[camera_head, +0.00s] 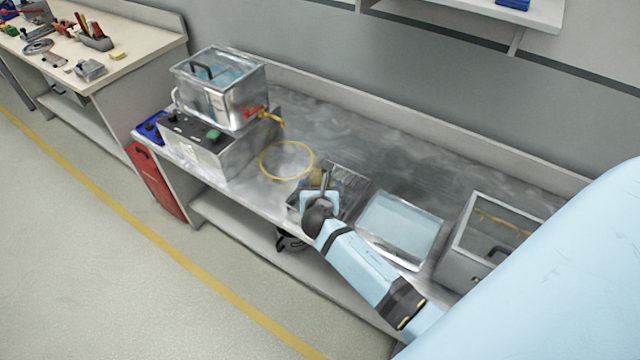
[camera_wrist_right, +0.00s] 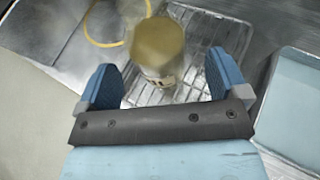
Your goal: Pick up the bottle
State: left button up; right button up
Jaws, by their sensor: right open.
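The bottle (camera_wrist_right: 158,48) shows in the right wrist view as a yellowish-brown round top with a pale label below it. It stands on a wire rack (camera_wrist_right: 195,95) and lies between and just beyond the fingertips of my right gripper (camera_wrist_right: 162,85). The gripper's blue fingers are apart and I see no contact with the bottle. In the head view my right gripper (camera_head: 322,182) is over the rack, and the bottle (camera_head: 317,176) is mostly hidden behind it. My left gripper is not in view.
A yellow ring (camera_head: 287,176) lies left of the rack. A metal tank (camera_head: 218,88) with a tap stands on a grey unit farther left. A light-blue tray (camera_head: 400,228) and a metal box (camera_head: 485,240) are to the right. The back of the bench is clear.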

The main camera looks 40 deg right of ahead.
jog(key=x, duration=0.4)
jog(key=shift+w+r, duration=0.1)
jog(key=shift+w, duration=0.15)
jog(key=c, duration=1.1)
jog(key=shift+r, duration=0.1)
jog(key=shift+c, duration=0.2)
